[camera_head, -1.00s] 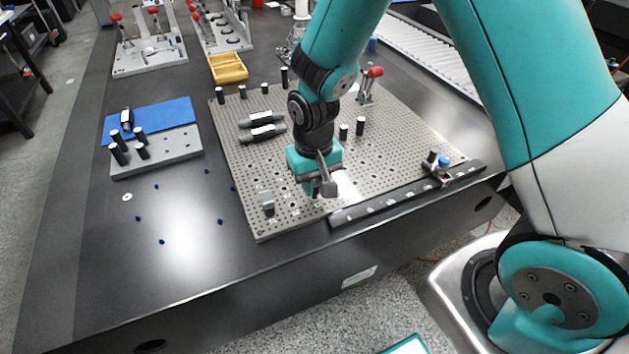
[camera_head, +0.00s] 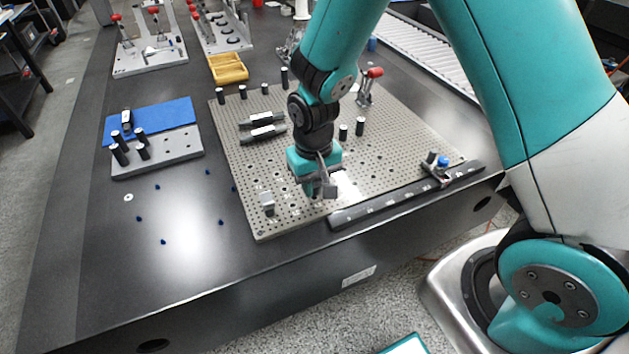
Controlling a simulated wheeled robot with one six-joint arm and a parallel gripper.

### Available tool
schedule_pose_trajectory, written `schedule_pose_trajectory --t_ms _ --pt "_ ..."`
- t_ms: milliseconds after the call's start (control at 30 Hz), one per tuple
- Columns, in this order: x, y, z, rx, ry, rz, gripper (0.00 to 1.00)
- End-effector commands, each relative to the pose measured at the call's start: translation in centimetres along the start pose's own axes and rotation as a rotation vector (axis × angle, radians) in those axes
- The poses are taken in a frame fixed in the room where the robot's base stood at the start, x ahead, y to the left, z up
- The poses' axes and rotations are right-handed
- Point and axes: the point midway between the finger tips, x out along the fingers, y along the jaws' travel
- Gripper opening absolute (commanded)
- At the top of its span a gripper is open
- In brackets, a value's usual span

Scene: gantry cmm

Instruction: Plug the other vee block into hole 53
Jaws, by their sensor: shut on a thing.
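My gripper (camera_head: 318,188) is shut on a small grey vee block (camera_head: 328,190), low over the front part of the perforated fixture plate (camera_head: 232,165). I cannot tell whether the block touches the plate. A second grey vee block (camera_head: 267,203) stands on the plate near its front left edge, left of my gripper. The hole numbers are too small to read, and the holes under my gripper are hidden.
Black pins (camera_head: 343,132) and two dark-ended cylinders (camera_head: 262,133) stand or lie on the plate. A red-handled clamp (camera_head: 370,88) is behind my gripper. A black bar (camera_head: 400,198) runs along the front right edge. A grey pin block (camera_head: 180,148) lies left.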

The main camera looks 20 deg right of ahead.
Motion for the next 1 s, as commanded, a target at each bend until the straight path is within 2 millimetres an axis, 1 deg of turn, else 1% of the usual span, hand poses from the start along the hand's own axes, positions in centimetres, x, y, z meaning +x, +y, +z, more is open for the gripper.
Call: schedule_pose_trajectory --t_ms 367,1000 --pt "0.1 0.0 0.0 0.000 0.001 0.000 0.00" --pt "1.4 0.0 -0.1 0.000 0.001 0.000 0.00"
